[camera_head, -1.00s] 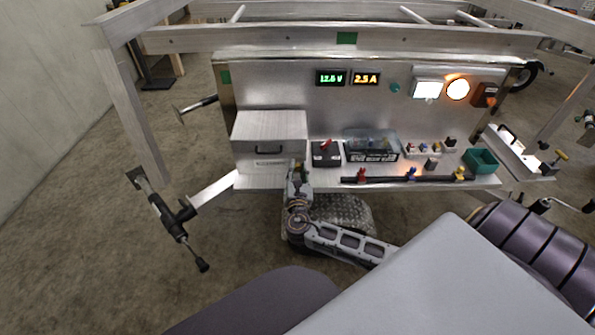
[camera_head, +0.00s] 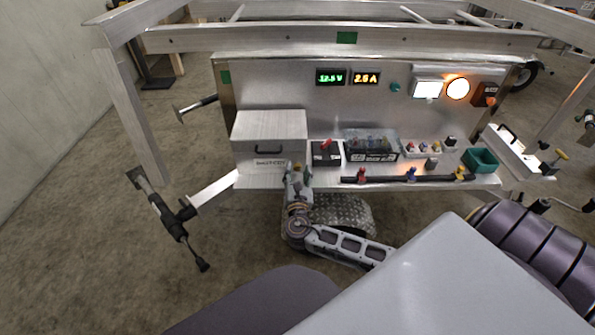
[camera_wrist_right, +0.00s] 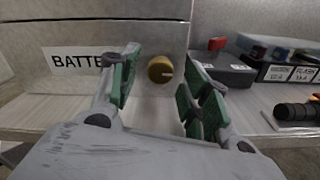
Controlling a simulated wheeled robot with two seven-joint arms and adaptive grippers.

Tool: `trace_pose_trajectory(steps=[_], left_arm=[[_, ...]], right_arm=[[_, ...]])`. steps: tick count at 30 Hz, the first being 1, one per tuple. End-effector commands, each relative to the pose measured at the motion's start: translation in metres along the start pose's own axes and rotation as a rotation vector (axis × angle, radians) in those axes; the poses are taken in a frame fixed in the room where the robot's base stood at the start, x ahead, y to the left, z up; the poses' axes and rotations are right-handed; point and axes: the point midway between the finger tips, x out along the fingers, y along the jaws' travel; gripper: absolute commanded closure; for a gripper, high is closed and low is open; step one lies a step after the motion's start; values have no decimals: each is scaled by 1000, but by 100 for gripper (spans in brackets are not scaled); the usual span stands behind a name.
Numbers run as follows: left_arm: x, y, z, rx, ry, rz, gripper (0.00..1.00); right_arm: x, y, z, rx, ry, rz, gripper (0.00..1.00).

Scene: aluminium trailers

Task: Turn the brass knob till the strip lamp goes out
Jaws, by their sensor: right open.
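The brass knob (camera_wrist_right: 160,69) sits on the front of a grey metal box, right of a label that reads "BATTE…" in the right wrist view. My right gripper (camera_wrist_right: 157,88) is open, with one green-padded finger on each side of the knob and visible space between pads and knob. In the head view my right gripper (camera_head: 298,170) is at the lower right of the box (camera_head: 268,132) and hides the knob. A white rectangular lamp (camera_head: 427,89), which looks like the strip lamp, is lit on the upright panel. My left gripper is not in view.
A black block with a red part (camera_head: 326,153), a clear-lidded case (camera_head: 371,145) and a green bin (camera_head: 481,160) stand on the shelf. A dark bar with coloured clamps (camera_head: 400,179) lies along its front edge. A round orange lamp (camera_head: 458,89) is lit.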

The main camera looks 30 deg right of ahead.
Motion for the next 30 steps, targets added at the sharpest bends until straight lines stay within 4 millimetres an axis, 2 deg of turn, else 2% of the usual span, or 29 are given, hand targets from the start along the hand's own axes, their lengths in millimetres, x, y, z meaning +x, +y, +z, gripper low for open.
trace_pose_trajectory(steps=[21, 30], left_arm=[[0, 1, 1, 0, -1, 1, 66], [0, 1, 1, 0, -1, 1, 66]], right_arm=[[-93, 0, 0, 1, 1, -1, 53], [-107, 0, 0, 1, -1, 0, 53]])
